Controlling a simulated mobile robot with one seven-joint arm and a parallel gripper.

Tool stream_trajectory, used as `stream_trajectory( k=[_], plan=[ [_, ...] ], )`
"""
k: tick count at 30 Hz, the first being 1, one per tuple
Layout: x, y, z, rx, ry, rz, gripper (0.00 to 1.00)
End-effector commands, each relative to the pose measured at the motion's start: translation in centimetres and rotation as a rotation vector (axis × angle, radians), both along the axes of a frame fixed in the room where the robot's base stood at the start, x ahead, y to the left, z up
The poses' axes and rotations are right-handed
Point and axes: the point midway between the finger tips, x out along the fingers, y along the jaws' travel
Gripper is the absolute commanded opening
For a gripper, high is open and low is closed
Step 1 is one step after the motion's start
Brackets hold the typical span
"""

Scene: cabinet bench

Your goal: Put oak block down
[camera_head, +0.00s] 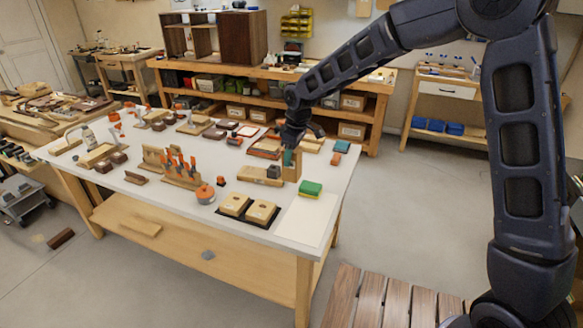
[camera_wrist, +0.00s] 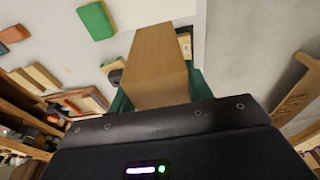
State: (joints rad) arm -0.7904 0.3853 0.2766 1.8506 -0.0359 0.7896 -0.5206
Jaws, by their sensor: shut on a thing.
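My gripper (camera_head: 289,158) is over the right part of the white bench top (camera_head: 160,215), shut on the oak block. The oak block (camera_head: 293,169) is light brown and stands upright below the fingers. In the wrist view the oak block (camera_wrist: 157,65) reaches away from the jaws, with green finger pads (camera_wrist: 123,103) at its sides. I cannot tell whether its lower end touches the bench top.
A green and yellow sponge-like block (camera_head: 310,189) lies just right of the oak block. A wooden plane-like tool (camera_head: 260,174) lies to its left. A pale sheet (camera_head: 306,220) at the front right corner is bare.

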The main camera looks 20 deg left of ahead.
Motion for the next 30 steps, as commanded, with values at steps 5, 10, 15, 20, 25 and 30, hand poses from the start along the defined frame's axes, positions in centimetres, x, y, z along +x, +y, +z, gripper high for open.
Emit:
stream_trajectory(
  k=[5, 10, 15, 20, 25, 30],
  plan=[
    [1.1, 0.4, 1.1, 0.001, 0.0, -0.003, 0.2],
    [5.5, 1.8, 1.5, 0.002, 0.004, -0.005, 0.2],
    [12.4, 3.2, 1.8, 0.005, 0.005, -0.007, 0.2],
    [19.0, 3.6, 1.8, 0.004, 0.005, -0.009, 0.2],
    [25.5, 3.2, 1.7, 0.003, 0.002, -0.013, 0.2],
    [29.9, 2.5, 1.5, 0.002, 0.0, -0.014, 0.2]
  ],
)
